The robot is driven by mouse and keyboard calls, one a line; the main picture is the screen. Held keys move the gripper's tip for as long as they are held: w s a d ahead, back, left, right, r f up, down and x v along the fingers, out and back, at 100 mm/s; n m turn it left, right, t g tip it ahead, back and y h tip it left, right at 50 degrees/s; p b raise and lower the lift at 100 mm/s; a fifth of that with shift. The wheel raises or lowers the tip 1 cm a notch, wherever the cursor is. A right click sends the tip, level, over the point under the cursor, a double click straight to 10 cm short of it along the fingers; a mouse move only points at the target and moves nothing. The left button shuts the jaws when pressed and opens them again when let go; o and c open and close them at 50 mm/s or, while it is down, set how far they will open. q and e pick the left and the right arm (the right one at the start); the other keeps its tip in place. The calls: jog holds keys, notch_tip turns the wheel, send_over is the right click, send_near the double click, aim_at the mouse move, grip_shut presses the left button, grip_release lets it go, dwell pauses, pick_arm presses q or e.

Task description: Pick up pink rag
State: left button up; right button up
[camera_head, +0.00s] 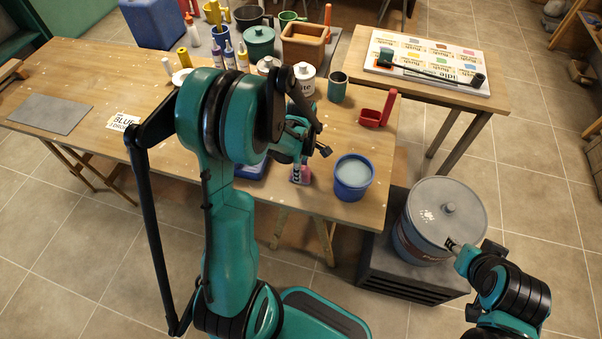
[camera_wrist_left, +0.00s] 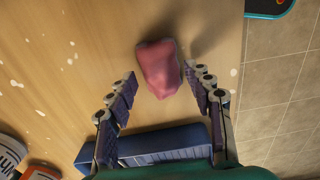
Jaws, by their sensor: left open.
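The pink rag (camera_wrist_left: 158,68) lies crumpled on the wooden table (camera_wrist_left: 60,60). In the head view it shows as a small pink patch (camera_head: 306,175), largely hidden by my left gripper (camera_head: 297,172). My left gripper also shows in the wrist view (camera_wrist_left: 160,72), with its fingers spread wide and the rag between and slightly beyond the fingertips. It does not grip the rag. My right gripper (camera_head: 453,244) is at the lower right, close to the grey lidded bucket; its jaws are too small to read.
A blue pot (camera_head: 353,178) stands right of the rag, near the table edge. A blue object (camera_wrist_left: 165,145) lies on the near side. A red holder (camera_head: 378,108) and cans are farther back. The grey lidded bucket (camera_head: 440,215) stands off the table. The left table area is mostly clear.

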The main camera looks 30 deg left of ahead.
pick_arm(q)
jog(key=shift+c, duration=0.3)
grip_shut()
jog(key=shift+r, duration=0.15)
notch_tip(320, 180, up, 10)
jog(key=p, duration=0.3)
jog(key=c, duration=1)
grip_release()
jog(key=shift+c, duration=0.2)
